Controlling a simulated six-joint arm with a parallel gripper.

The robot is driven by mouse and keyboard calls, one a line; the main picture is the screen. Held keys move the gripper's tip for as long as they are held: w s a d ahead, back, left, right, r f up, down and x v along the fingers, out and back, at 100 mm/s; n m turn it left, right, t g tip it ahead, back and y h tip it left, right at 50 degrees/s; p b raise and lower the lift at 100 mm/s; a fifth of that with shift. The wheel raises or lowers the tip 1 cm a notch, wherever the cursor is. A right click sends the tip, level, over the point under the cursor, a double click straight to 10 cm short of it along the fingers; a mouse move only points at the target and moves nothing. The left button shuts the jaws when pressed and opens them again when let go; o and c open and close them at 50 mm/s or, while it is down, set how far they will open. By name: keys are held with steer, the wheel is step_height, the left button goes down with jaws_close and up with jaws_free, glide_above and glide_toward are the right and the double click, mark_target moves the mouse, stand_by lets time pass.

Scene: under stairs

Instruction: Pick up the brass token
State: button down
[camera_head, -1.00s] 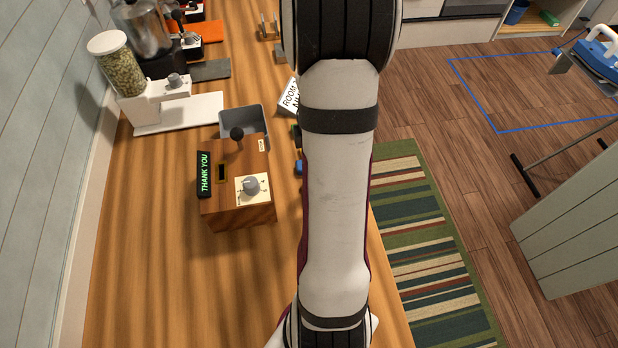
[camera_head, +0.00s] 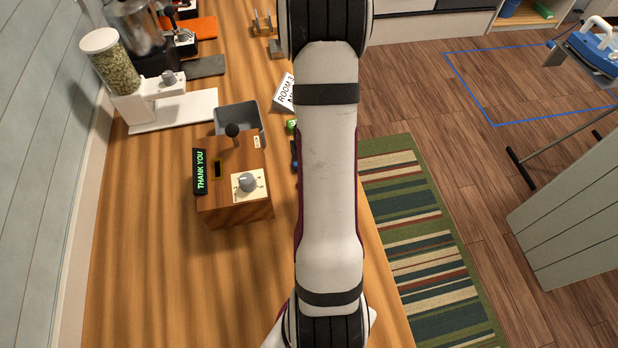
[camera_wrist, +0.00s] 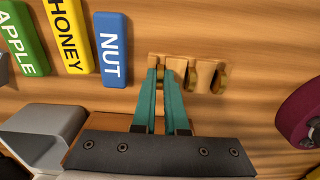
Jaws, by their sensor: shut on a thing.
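In the wrist view, my gripper (camera_wrist: 164,75) has two teal fingers, shut close together at a small pale wooden holder (camera_wrist: 205,72). A brass-coloured token (camera_wrist: 161,73) appears between the fingertips, mostly hidden by them. I cannot tell whether it is clear of the holder. Another brass-coloured round edge (camera_wrist: 223,81) shows at the holder's right end.
Green APPLE, yellow HONEY (camera_wrist: 67,35) and blue NUT (camera_wrist: 111,48) blocks lie left of the fingers in the wrist view. The wooden THANK YOU box (camera_head: 236,211), its grey bin (camera_head: 252,115) and a grinder (camera_head: 122,80) stand on the counter. The near-left counter is clear.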

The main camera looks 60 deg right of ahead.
steer(key=shift+r, duration=0.1)
steer(key=shift+r, duration=0.3)
steer(key=r, duration=0.2)
steer(key=s+r, duration=0.1)
steer(key=r, duration=0.1)
steer(key=shift+s+d, duration=0.1)
steer(key=s+r, duration=0.6)
steer(key=s, duration=0.4)
steer(key=shift+s+d, duration=0.25)
steer(key=shift+d, duration=0.1)
steer(key=c, duration=1.5)
jaws_free()
steer(key=shift+r, duration=0.1)
jaws_close()
steer(key=shift+w, duration=0.1)
